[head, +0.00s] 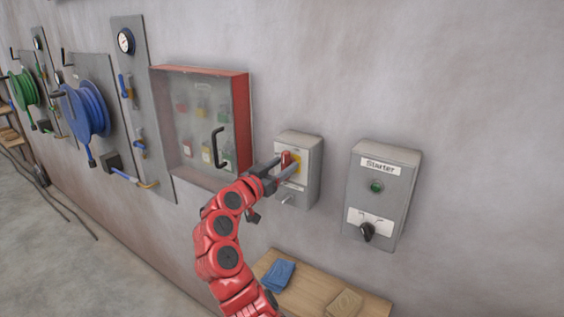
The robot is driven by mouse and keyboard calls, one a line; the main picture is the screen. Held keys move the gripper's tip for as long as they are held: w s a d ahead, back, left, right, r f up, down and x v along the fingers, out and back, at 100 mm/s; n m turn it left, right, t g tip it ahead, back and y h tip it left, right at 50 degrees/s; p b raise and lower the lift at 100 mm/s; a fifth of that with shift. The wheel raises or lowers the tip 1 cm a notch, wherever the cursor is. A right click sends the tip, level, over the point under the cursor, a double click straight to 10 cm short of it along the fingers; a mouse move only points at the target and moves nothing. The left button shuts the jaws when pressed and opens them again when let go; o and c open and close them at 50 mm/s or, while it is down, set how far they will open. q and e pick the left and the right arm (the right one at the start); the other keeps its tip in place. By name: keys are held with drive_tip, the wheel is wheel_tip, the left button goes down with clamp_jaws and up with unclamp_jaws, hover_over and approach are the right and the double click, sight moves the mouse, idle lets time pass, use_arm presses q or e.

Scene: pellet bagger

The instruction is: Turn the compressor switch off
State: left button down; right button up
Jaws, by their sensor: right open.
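A grey switch box (314,163) on the wall has a red handle (286,157) on a yellow plate (297,164). No label naming the compressor is readable on it. My right gripper (281,167) is open in front of this box, with its fingers close to the red handle. I cannot tell whether they touch it. The gripper and forearm hide part of the box's lower left front. To the right, a grey box labelled "Starter" (381,167) has a green light or button (376,187) and a black knob (367,231). My left gripper is not in view.
A red-framed cabinet (242,120) with a clear door and black handle (218,147) hangs just left of my right gripper. A wooden bench (312,287) below holds a blue cloth (278,274) and a tan one (344,303). Hose reels (88,110) hang farther left.

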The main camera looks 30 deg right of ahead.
drive_tip(key=shift+c, duration=0.2)
clamp_jaws()
